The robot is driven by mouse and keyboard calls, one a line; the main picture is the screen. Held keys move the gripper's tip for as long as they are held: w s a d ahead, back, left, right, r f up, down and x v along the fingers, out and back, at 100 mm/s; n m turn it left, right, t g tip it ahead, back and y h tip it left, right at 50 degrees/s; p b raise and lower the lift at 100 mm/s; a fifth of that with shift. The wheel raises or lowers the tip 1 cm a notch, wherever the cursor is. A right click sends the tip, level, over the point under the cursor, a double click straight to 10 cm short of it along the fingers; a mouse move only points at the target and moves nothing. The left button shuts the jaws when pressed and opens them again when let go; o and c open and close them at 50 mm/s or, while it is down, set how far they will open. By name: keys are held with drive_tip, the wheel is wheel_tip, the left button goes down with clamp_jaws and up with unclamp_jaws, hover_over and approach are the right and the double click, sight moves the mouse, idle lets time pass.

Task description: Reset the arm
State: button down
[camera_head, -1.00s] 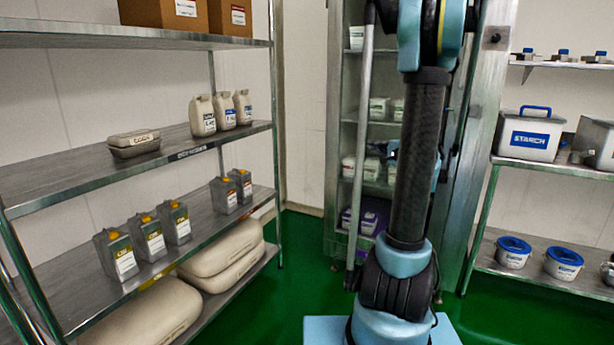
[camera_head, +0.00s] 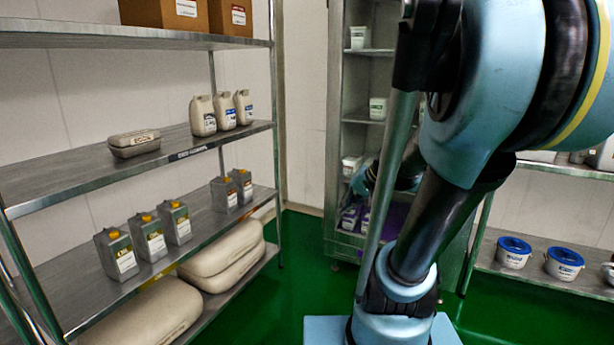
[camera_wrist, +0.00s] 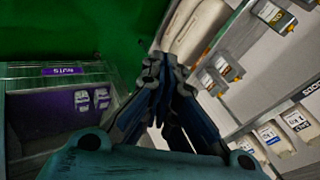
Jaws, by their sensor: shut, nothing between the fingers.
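My gripper (camera_wrist: 165,68) shows in the wrist view with its fingertips together and nothing between them.
A metal shelf rack (camera_head: 95,180) with jugs and sacks stands at left. Another rack at right holds blue-lidded buckets (camera_head: 564,263). The green floor (camera_head: 290,285) between them is clear.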

drive_tip(key=s+d+f+n+g+h, duration=0.1)
drive_tip(key=s+d+f+n+h, duration=0.1)
drive_tip(key=s, duration=0.5)
drive_tip(key=s+d+f+n+g+h, duration=0.1)
drive_tip(key=s+d+f+g+h, duration=0.1)
drive_tip(key=s+d+f, duration=0.3)
drive_tip(key=s+h, duration=0.1)
drive_tip(key=s, duration=0.2)
drive_tip(key=shift+n, duration=0.4)
drive_tip(key=shift+w+f, duration=0.15)
drive_tip(key=shift+w, duration=0.35)
